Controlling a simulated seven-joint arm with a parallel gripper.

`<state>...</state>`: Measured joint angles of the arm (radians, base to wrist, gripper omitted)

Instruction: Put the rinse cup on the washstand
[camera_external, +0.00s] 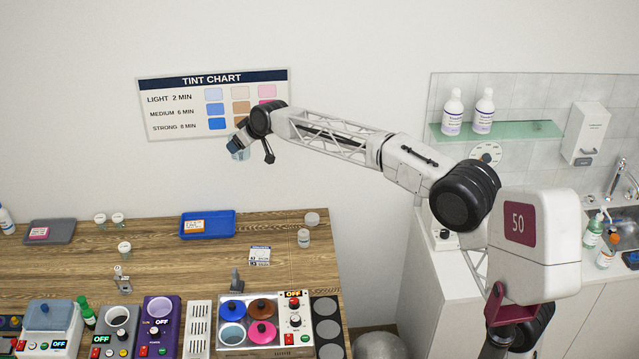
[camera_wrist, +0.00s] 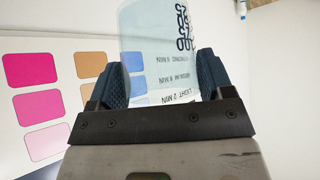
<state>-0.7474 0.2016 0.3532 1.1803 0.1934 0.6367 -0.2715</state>
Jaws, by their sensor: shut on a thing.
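My gripper (camera_external: 241,147) is shut on a clear, pale bluish cup (camera_external: 239,155), held in the air in front of the tint chart, above the wooden bench. In the wrist view the cup (camera_wrist: 158,45) stands between the two dark blue finger pads (camera_wrist: 160,80), with a dark blue printed pattern near its top edge. Chart lettering shows through its clear wall. The white washstand (camera_external: 592,290) with a metal sink (camera_external: 625,222) is at the far right of the external view, partly behind my arm.
The wooden bench (camera_external: 150,262) holds a blue tray (camera_external: 208,225), a grey tray (camera_external: 50,232), small jars and several appliances along its front. A green glass shelf (camera_external: 540,130) with two bottles hangs at right. Bottles (camera_external: 600,243) stand by the sink. The tint chart (camera_external: 215,104) is on the wall.

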